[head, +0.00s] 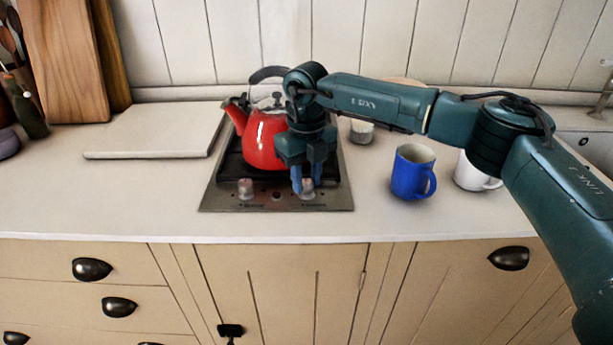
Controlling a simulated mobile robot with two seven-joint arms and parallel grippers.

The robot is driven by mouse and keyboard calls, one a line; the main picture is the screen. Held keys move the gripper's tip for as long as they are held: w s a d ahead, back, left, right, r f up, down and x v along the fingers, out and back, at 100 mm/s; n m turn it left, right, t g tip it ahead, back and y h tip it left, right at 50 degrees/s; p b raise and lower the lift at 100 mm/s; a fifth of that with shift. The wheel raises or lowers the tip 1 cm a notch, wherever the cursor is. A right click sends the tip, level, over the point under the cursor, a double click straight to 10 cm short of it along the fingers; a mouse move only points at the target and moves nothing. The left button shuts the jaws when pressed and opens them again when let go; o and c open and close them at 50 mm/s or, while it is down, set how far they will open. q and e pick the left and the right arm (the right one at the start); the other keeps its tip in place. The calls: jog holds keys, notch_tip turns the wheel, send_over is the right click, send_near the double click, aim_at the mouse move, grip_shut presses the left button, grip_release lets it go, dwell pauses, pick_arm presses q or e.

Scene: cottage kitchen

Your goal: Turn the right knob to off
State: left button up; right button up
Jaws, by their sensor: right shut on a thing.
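The right knob (307,186) is a small pale knob at the front right of the cooktop panel (276,203). My right gripper (302,181) points down from above, its blue fingers shut on this knob and partly hiding it. The knob's exact angle is too small to read. The left knob (245,188) stands free at the front left of the same panel. My left gripper does not show, and no part of the left arm comes in from the left.
A red kettle (260,140) stands on the cooktop, just behind my right gripper. A blue mug (410,174), a white mug (468,174) and a small jar (361,132) stand to the right. A pale board (152,131) lies at left. The counter's front left is clear.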

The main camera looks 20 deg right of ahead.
aim_at(307, 182)
jog(key=shift+r+m, duration=0.1)
jog(key=shift+m, duration=1.3)
jog(key=shift+w, duration=0.1)
jog(key=o, duration=1)
jog(key=shift+c, duration=0.2)
notch_tip(307, 182, up, 13)
jog(key=shift+b, duration=0.35)
